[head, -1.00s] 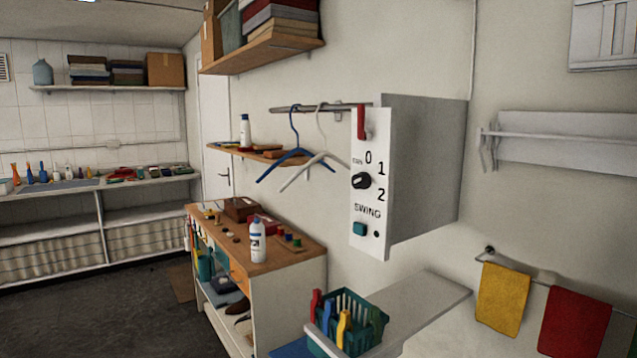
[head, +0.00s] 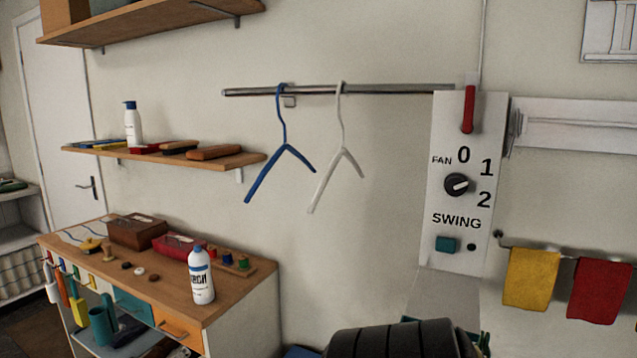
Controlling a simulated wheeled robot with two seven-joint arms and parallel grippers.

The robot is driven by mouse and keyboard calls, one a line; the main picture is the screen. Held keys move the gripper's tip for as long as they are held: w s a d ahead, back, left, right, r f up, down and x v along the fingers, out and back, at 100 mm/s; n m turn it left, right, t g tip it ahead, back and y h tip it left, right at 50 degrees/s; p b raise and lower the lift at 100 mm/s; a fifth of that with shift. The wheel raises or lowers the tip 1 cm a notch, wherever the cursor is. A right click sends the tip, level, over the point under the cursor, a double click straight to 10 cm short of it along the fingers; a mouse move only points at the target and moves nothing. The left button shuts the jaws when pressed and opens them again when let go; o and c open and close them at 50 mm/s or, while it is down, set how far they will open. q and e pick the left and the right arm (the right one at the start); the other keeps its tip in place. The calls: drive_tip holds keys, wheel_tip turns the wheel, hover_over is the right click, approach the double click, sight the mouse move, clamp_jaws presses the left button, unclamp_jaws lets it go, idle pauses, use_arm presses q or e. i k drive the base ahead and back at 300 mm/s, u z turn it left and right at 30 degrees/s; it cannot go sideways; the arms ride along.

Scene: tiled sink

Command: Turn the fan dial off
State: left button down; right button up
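The fan dial (head: 457,185) is a round black knob on a white upright panel (head: 446,120) at the right of the head view. The labels 0, 1 and 2 run around its upper and right side. A pale mark on the knob faces roughly right, toward the side of 1 and 2; I cannot tell exactly which number it meets. Below it are the word SWING, a teal button (head: 445,245) and a small dark dot. A red lever (head: 468,108) is at the panel's top.
A rail (head: 330,90) left of the panel carries a blue hanger (head: 266,172) and a white hanger (head: 332,182). A yellow towel (head: 530,278) and a red towel (head: 598,290) hang at right. A white bottle (head: 201,277) stands on the workbench (head: 235,290). The space before the panel's face looks clear.

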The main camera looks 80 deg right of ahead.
sight(455, 185)
drive_tip(key=i, duration=0.9)
drive_tip(key=z, duration=2.35)
